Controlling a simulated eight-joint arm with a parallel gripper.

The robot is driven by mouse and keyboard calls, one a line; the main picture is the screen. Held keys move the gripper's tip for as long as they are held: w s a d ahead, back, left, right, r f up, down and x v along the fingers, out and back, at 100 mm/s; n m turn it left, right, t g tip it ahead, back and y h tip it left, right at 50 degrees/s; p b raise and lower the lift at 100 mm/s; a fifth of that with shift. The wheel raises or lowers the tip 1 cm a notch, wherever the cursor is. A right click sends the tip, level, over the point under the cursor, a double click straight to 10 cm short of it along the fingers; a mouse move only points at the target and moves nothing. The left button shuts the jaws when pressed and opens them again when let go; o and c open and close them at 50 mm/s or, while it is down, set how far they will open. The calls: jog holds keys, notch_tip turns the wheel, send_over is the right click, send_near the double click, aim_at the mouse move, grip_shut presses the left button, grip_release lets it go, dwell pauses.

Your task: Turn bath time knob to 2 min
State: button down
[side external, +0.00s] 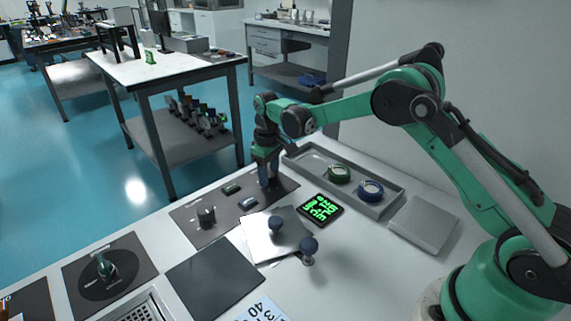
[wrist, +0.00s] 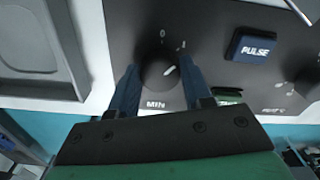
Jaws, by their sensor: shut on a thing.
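A round black knob (wrist: 157,73) with a white pointer mark sits on a dark panel (wrist: 215,18) in the wrist view. "MIN" is printed below it, with a "0" and another small, unclear mark above it. The pointer slants up and to the right, toward the unclear mark. My gripper (wrist: 158,67) has one blue finger on each side of the knob and is shut on it. In the side view my gripper (side external: 266,172) points down at the far right end of the dark panel (side external: 222,227) and hides the knob there.
Another knob (side external: 207,215) stands at the panel's near end.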

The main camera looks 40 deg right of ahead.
jog(key=m, duration=0.4)
jog(key=shift+m, duration=2.9)
jog(key=shift+c, duration=1.8)
grip_release()
jog(key=shift+r, duration=2.85)
jog(key=shift+r, duration=0.1)
